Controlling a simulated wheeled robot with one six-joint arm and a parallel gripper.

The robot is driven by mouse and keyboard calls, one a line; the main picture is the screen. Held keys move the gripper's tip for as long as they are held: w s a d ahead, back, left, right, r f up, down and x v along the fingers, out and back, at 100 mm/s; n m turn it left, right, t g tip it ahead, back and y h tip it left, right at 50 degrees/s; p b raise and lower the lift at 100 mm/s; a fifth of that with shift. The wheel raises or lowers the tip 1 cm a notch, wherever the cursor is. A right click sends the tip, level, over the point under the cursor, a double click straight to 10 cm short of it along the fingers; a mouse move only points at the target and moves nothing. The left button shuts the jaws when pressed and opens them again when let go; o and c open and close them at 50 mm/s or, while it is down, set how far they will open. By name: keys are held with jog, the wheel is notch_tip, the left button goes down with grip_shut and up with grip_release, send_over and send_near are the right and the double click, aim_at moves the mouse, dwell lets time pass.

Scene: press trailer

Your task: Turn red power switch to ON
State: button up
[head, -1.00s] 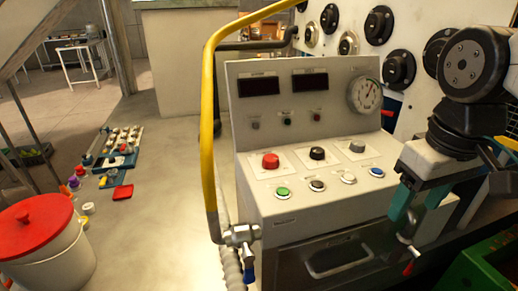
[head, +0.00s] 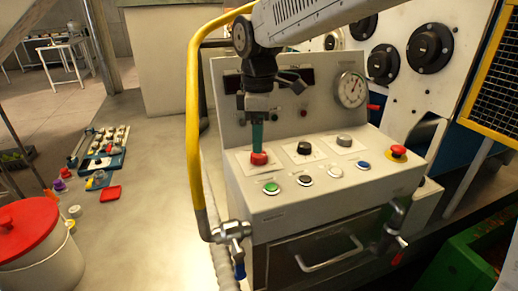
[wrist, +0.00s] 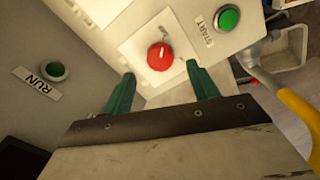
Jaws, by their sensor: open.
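The red power switch (head: 259,158) is a round red knob on a pale square plate, at the left of the control panel's sloping top. In the wrist view the red knob (wrist: 160,57) carries a light pointer line. My gripper (head: 258,146) points down just above the knob. In the wrist view my gripper (wrist: 163,88) has its two green fingers apart, one on each side below the knob, with nothing between them. I cannot tell whether a finger touches the knob. Any ON marking is too small to read.
A green START button (head: 271,188) sits in front of the switch, with black knob (head: 304,148) and grey knob (head: 344,141) to its right. A red emergency button (head: 398,152) is at the right. A yellow pipe (head: 193,130) rises close on the left. The upright panel stands behind.

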aim_at(259, 157)
jog(key=shift+f, duration=2.2)
jog(key=c, duration=1)
